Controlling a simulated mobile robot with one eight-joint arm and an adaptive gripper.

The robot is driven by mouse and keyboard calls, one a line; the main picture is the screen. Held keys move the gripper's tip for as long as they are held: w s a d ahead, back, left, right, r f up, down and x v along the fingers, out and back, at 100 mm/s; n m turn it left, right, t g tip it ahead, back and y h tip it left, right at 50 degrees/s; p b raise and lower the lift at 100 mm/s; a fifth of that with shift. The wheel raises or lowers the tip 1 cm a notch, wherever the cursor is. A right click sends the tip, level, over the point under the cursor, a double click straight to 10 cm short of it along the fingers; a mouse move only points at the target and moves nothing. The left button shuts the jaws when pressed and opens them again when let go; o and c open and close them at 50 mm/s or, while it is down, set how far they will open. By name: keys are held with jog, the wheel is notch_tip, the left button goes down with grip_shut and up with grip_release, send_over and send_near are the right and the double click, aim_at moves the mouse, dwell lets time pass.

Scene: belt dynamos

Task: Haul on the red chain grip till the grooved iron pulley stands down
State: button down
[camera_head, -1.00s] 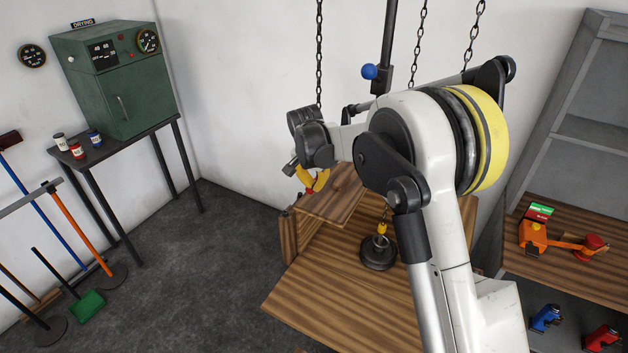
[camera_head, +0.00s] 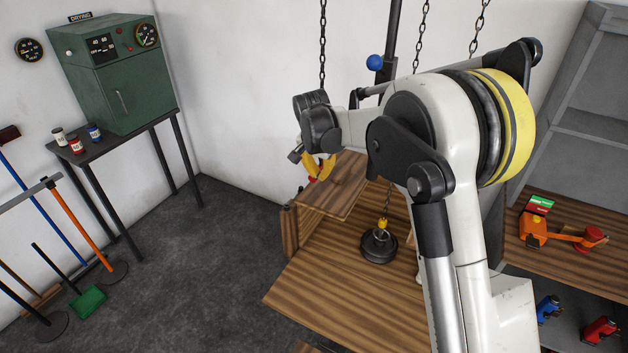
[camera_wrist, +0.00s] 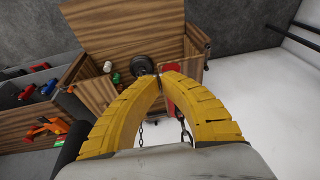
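The iron pulley (camera_head: 379,246) is dark and round. It hangs by a chain from a yellow fitting, low over the wooden bench; it also shows in the wrist view (camera_wrist: 143,68). The red chain grip (camera_wrist: 172,70) is mostly hidden behind my right finger; a little red shows under the fingers in the head view (camera_head: 313,179). My gripper (camera_wrist: 159,75) has yellow ribbed fingers arched together, tips almost meeting at the grip. It looks shut on the grip, though the contact itself is hidden. A chain (camera_head: 323,50) comes down from above behind my wrist.
The wooden bench (camera_head: 335,300) has a raised shelf (camera_head: 340,190) below my gripper. A blue-knobbed lever (camera_head: 376,62) and more chains stand behind my arm. An orange tool (camera_head: 535,232) lies on the right shelf. A green drying cabinet (camera_head: 120,90) stands left; the floor between is clear.

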jog(key=d+v, duration=0.1)
jog(key=v, duration=0.7)
jog(key=shift+s+a+r, duration=0.2)
jog(key=shift+a+r, duration=0.1)
jog(key=shift+a, duration=0.25)
dwell(0.9)
jog(key=s+d+f+n+t+b, duration=0.1)
jog(key=s+d+f+n+b, duration=0.1)
jog(key=s+d+b, duration=0.5)
jog(key=s+d+f+n+t+b, duration=0.15)
jog(key=s+b, duration=0.35)
jog(key=s, duration=0.6)
jog(key=s+d+f+n+t+y+b, duration=0.1)
jog(key=s+d+f+n+b, duration=0.2)
jog(key=s+f+b, duration=0.7)
jog(key=s+f, duration=0.6)
jog(key=f, duration=0.1)
jog(key=shift+s+d, duration=0.15)
jog(key=shift+s, duration=0.05)
